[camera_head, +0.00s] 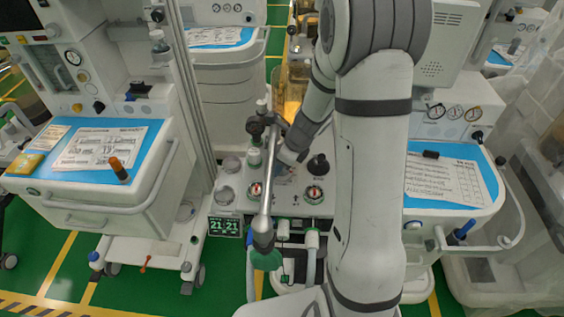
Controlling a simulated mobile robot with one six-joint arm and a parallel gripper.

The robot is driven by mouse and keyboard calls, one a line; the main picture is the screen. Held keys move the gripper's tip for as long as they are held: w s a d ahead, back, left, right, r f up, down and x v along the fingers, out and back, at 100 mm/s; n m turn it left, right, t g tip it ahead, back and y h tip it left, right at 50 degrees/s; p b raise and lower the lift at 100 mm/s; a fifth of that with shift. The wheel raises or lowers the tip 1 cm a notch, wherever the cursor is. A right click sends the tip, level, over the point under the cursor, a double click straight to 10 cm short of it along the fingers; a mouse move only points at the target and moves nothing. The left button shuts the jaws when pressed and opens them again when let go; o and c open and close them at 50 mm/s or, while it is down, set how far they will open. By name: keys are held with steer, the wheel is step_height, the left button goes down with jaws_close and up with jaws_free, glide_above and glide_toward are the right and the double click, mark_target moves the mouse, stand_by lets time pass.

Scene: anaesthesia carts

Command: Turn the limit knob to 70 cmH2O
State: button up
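The central machine (232,205) has a grey-white top panel with several dials and knobs. Two round dials with red marks stand near its front, a left dial (255,190) and a right dial (314,194). A black round knob (318,164) stands behind the right dial, and another black knob (255,125) is at the back left. I cannot tell which one is the limit knob, and no scale is readable. My gripper (284,172) points down over the panel between the two dials. Its fingers are small and unclear, and contact with anything cannot be made out.
Carts with blue tops stand left (60,185) and right (415,199). My arm hides the panel's right side.

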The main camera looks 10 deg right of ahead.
steer(key=shift+o, duration=0.9)
steer(key=p+v, duration=0.1)
steer(key=v, duration=0.6)
steer(key=shift+r, duration=0.3)
steer(key=shift+s+d, duration=0.1)
